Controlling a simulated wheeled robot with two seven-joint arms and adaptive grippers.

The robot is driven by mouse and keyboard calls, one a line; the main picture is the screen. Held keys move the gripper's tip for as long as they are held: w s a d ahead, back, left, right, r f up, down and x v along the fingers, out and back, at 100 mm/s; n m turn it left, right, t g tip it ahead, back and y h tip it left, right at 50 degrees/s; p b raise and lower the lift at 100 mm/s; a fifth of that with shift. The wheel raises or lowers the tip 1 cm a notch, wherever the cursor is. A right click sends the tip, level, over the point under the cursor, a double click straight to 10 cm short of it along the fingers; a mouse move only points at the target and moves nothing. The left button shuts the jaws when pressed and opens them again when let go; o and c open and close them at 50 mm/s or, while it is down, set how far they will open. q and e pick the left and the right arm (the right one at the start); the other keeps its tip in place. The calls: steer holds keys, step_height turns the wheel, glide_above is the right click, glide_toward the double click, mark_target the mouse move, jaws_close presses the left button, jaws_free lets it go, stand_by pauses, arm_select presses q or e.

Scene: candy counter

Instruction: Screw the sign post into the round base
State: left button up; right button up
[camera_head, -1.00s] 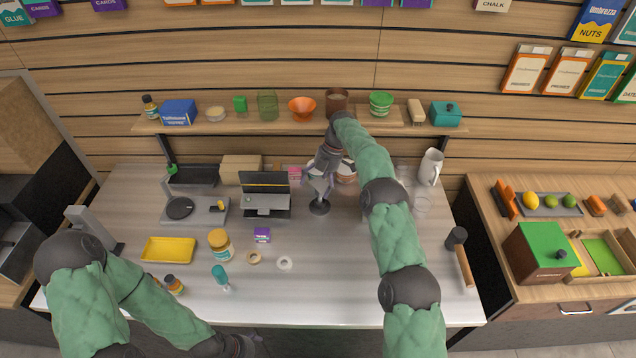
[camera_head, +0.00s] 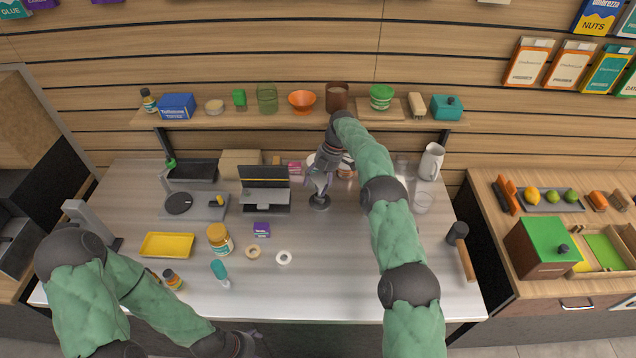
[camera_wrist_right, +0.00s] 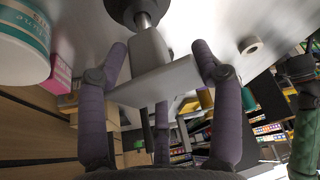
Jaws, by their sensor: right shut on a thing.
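The round base (camera_head: 319,202) is a dark disc standing on the counter near its middle; part of it also shows at the top of the right wrist view (camera_wrist_right: 124,12). The sign post is a short metal rod (camera_wrist_right: 145,21) with a grey block and flat grey plate (camera_wrist_right: 155,82). My right gripper (camera_head: 319,188) is right above the base, its purple fingers shut around the plate. The rod end points at the base's centre and seems to meet it; thread engagement is hidden. My left gripper (camera_head: 246,345) is low at the counter's front edge, its fingers barely visible.
A yellow tray (camera_head: 167,245), an orange-lidded jar (camera_head: 219,239) and tape rings (camera_head: 284,258) lie further left. A white pitcher (camera_head: 431,162) stands at the back right. The front middle counter is clear.

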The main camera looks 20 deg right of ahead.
steer(key=m+b, duration=0.2)
steer(key=m, duration=0.1)
steer(key=shift+f+t, duration=0.15)
steer(key=shift+t, duration=0.25)
steer(key=shift+w+m+t+b, duration=0.1)
steer(key=shift+m+t+b, duration=0.35)
steer(key=shift+m, duration=0.95)
steer(key=shift+t, duration=0.25)
steer(key=shift+w+m+t+b, duration=0.1)
steer(key=shift+m+t+b, duration=0.2)
steer(key=shift+m+b, duration=0.65)
steer(key=shift+m+t, duration=0.3)
steer(key=shift+m, duration=0.85)
steer(key=shift+w+m+t+h, duration=0.1)
steer(key=shift+m+t+h, duration=0.25)
steer(key=shift+m, duration=0.45)
